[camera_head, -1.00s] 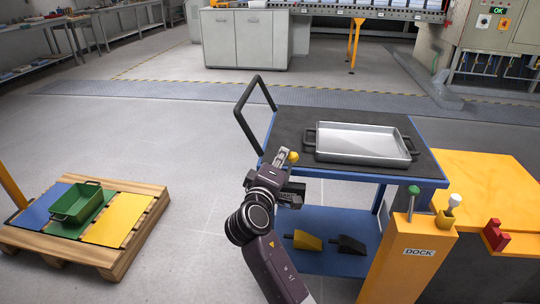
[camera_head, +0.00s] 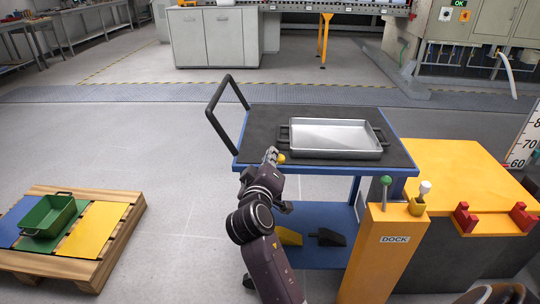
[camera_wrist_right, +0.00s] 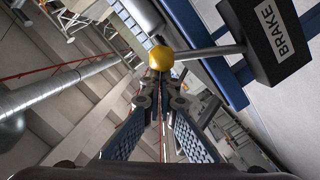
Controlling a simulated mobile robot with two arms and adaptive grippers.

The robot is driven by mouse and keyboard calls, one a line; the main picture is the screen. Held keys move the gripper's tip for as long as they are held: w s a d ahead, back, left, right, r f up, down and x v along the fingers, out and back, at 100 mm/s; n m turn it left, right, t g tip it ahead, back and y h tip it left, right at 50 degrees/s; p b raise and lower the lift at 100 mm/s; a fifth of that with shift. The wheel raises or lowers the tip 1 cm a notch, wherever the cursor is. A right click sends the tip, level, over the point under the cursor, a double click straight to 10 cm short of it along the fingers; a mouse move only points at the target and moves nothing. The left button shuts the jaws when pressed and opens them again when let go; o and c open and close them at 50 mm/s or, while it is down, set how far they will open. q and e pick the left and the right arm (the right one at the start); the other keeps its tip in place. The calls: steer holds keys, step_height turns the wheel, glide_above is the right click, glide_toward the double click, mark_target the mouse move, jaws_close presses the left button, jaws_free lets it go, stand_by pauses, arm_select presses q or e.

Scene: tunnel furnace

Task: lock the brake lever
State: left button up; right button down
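The brake lever ends in a yellow knob (camera_head: 281,157) at the near left edge of the cart (camera_head: 255,122). In the right wrist view, the knob (camera_wrist_right: 161,58) sits on a thin metal rod (camera_wrist_right: 210,51) from a black box marked BRAKE (camera_wrist_right: 272,40). My right gripper (camera_head: 270,155) is just left of the knob. In the wrist view its fingertips (camera_wrist_right: 159,88) meet just below the knob, with nothing seen between them. I cannot tell whether they touch the knob. My left gripper is not in view.
A grey metal tray (camera_head: 335,137) sits on the cart. Two wedges, one yellow (camera_head: 288,237) and one black (camera_head: 328,237), lie on its lower shelf. A yellow DOCK post (camera_head: 385,265) stands close at the right. A pallet (camera_head: 85,270) with a green bin (camera_head: 48,215) is at the left.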

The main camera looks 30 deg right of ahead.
steer(key=shift+d+f, duration=0.1)
steer(key=shift+f, duration=0.1)
step_height(320, 180, up, 10)
steer(key=shift+r, duration=0.2)
stand_by(0.3)
stand_by(0.3)
